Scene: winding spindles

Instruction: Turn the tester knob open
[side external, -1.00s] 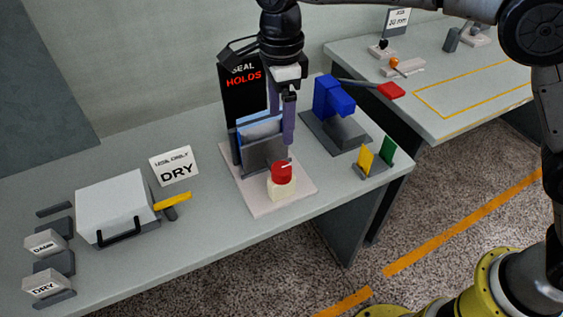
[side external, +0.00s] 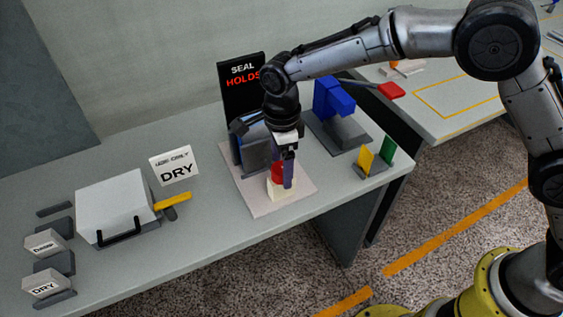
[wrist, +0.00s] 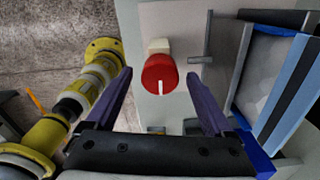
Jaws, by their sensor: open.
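The red tester knob (side external: 276,170) sits on a cream block (side external: 274,194) at the front of the pale tester base plate (side external: 252,205). In the wrist view the round red knob (wrist: 160,74) has a white mark pointing toward the bottom of the picture. My gripper (side external: 282,184) is down at the knob, pointing downward, its fingers partly hiding it. In the wrist view my gripper (wrist: 159,74) is open, with one finger on each side of the knob and visible gaps between. I cannot tell whether the fingertips reach fully down beside it.
Behind the knob stand a black "SEAL HOLDS" sign (side external: 242,88) and a grey holder (side external: 257,155) with a blue-edged pouch. A blue device (side external: 333,98) with a red-ended lever stands right. A white box (side external: 113,205) and a "DRY" card (side external: 174,165) stand left.

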